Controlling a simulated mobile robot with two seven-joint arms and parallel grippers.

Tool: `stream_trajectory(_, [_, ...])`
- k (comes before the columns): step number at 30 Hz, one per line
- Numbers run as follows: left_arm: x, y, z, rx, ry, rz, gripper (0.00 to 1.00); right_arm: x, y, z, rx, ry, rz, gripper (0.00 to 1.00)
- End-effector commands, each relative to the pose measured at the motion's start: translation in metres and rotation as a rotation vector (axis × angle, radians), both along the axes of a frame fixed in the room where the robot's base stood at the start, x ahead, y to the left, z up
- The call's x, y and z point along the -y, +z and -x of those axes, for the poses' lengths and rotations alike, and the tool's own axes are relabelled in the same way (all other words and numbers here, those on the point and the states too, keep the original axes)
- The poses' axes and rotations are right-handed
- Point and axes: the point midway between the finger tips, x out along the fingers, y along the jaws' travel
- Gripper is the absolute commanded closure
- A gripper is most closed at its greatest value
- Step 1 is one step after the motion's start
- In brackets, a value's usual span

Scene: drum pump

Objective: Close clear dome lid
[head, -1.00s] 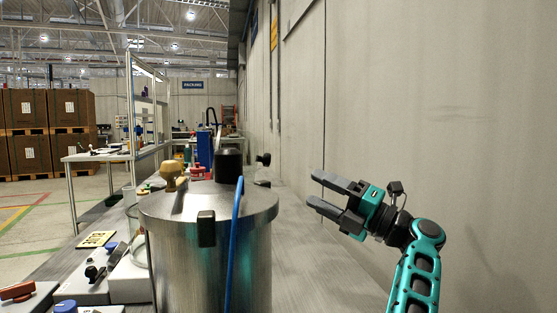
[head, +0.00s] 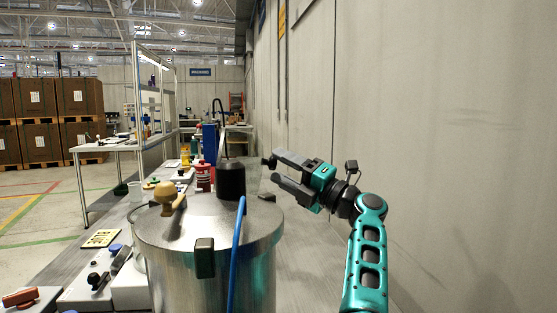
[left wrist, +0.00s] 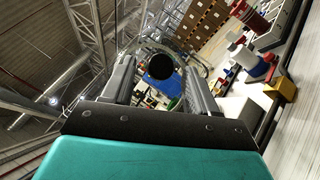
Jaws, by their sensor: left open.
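A steel drum (head: 215,275) with a flat metal lid stands in front of me. Behind its black cylinder, a see-through shape that looks like the clear dome lid (head: 254,174) stands up on edge; its outline is faint. A black round knob (head: 268,161) sticks out from it to the right. My left gripper (head: 275,167) is open, with its fingertips at the knob. In the left wrist view the knob (left wrist: 160,66) shows between the two open fingers, with clear space on both sides. My right gripper is not in view.
A black cylinder (head: 231,180), a wooden knob (head: 170,197) and a blue hose (head: 236,255) are on the drum top. A grey wall (head: 430,150) runs close along the right. Control boxes (head: 95,285) stand on the bench at left.

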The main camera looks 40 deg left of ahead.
Motion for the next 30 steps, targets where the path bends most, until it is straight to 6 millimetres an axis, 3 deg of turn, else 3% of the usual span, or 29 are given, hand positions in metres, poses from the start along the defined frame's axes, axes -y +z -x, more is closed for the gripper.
stream_trajectory(4, [-0.0118, 0.0046, 0.0023, 0.002, 0.001, 0.0, 0.42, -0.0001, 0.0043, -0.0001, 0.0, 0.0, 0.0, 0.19])
stream_trajectory(14, [-0.0145, 0.0047, 0.0025, 0.001, 0.001, 0.0, 0.42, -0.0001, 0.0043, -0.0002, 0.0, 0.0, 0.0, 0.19])
stream_trajectory(30, [-0.0141, 0.0046, 0.0024, 0.001, 0.001, 0.0, 0.94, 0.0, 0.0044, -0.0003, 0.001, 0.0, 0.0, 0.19])
